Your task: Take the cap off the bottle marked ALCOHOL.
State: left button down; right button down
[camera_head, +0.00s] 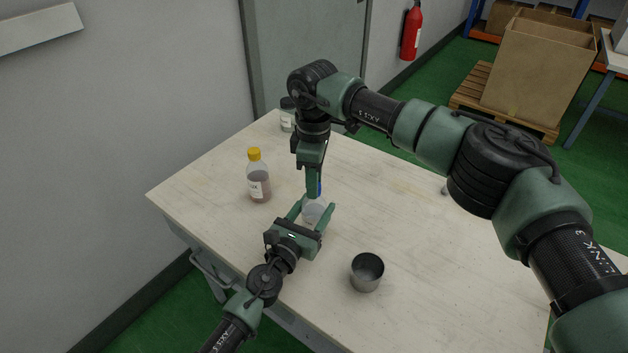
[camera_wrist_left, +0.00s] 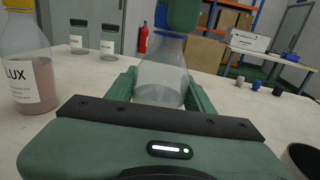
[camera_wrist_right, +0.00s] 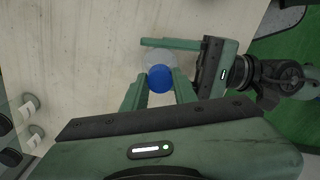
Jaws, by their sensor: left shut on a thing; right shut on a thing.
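A clear bottle (camera_head: 313,212) stands at the middle of the table, upright in the left wrist view (camera_wrist_left: 162,82). My left gripper (camera_head: 314,214) is shut around its body from the near side. No label shows on the side I see. A blue cap (camera_wrist_right: 160,79) is at the bottle's top. My right gripper (camera_wrist_right: 158,90) comes from above and is shut on the cap, a finger on each side. In the head view its fingers hide most of the cap (camera_head: 319,188). I cannot tell whether the cap still touches the bottle neck.
A yellow-capped bottle (camera_head: 258,178) with a label ending in "LUX" stands to the left. Two clear labelled bottles (camera_wrist_left: 79,40) stand farther back. A metal cup (camera_head: 367,274) is near the front edge. Small dark and blue pieces (camera_wrist_left: 255,85) lie to the right. The table's right side is mostly free.

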jog(key=n, duration=0.3)
jog(key=shift+n, duration=0.4)
jog(key=n, duration=0.4)
jog(key=shift+n, duration=0.3)
jog(key=n, duration=0.6)
jog(key=shift+n, duration=0.4)
jog(key=n, duration=0.6)
jog(key=shift+r+n, duration=0.1)
jog(key=shift+n, duration=0.3)
jog(key=n, duration=0.6)
jog(key=shift+w+n, duration=0.1)
jog(key=shift+n, duration=0.3)
jog(key=n, duration=1.1)
jog(key=shift+n, duration=0.3)
jog(key=n, duration=0.6)
jog(key=shift+n, duration=0.4)
jog(key=n, duration=0.6)
jog(key=shift+r, duration=0.1)
jog(key=shift+r, duration=0.25)
jog(key=shift+r, duration=0.85)
